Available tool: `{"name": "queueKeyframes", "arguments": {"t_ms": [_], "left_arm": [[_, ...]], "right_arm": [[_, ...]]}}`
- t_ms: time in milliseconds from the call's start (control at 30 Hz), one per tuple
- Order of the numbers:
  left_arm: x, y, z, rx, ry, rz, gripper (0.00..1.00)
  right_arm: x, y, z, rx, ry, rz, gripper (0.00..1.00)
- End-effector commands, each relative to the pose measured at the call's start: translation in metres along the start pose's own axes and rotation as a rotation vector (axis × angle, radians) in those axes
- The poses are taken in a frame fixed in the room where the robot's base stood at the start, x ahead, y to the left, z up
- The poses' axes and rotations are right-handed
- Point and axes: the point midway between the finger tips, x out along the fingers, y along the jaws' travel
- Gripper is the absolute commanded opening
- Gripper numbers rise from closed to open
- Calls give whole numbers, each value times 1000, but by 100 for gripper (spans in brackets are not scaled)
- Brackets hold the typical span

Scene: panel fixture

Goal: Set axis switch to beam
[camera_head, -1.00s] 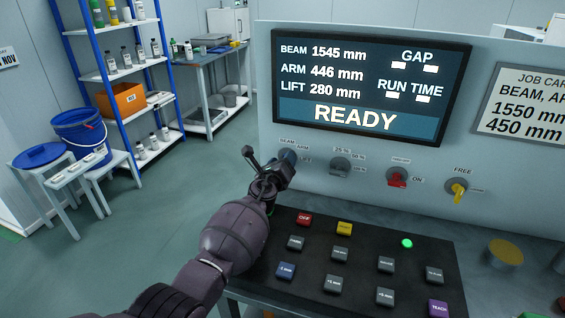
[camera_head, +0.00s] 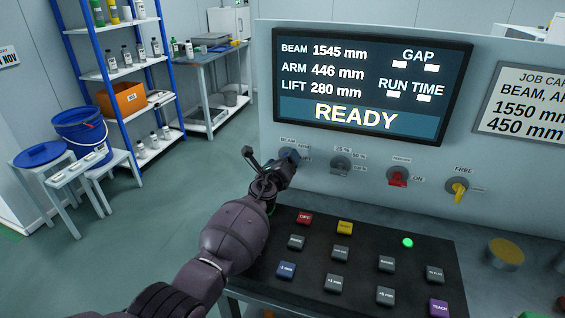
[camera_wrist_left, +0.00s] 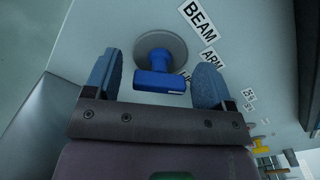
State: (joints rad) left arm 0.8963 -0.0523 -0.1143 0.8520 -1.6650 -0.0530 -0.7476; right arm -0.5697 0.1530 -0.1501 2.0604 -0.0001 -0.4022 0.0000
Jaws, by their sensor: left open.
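The axis switch is a blue knob (camera_wrist_left: 160,76) on a round grey plate (camera_wrist_left: 171,44), with BEAM, ARM and a partly hidden LIFT label to its right in the left wrist view. A white mark shows near the right end of its bar; I cannot tell for sure which label it points to. My left gripper (camera_wrist_left: 157,86) is open, one blue finger on each side of the knob, with gaps visible on both sides. In the head view my left gripper (camera_head: 284,163) is at the panel and mostly hides the switch. My right gripper is not in view.
A grey selector (camera_head: 340,166), a red switch (camera_head: 397,178) and a yellow switch (camera_head: 458,188) sit to the right on the panel. The display (camera_head: 365,85) reads BEAM 1545 mm and READY. A black button board (camera_head: 350,262) lies below the arm.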

Motion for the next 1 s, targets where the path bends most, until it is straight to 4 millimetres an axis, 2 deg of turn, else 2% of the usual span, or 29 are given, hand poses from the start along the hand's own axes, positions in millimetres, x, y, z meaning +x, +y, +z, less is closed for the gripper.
{"name": "queueKeyframes", "arguments": {"t_ms": [267, 433, 667, 800, 1000], "left_arm": [[-12, -3, 5, 2, -4, -2, 77], [-32, -4, 6, 1, -4, -2, 77], [-62, -3, 5, 1, -4, -1, 77], [-80, -2, 4, 0, -3, -1, 77], [-99, -1, 3, 1, -2, 0, 77]], "right_arm": [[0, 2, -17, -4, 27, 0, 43], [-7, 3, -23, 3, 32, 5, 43], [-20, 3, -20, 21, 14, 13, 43], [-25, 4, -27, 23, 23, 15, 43], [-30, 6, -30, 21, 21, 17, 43]]}}
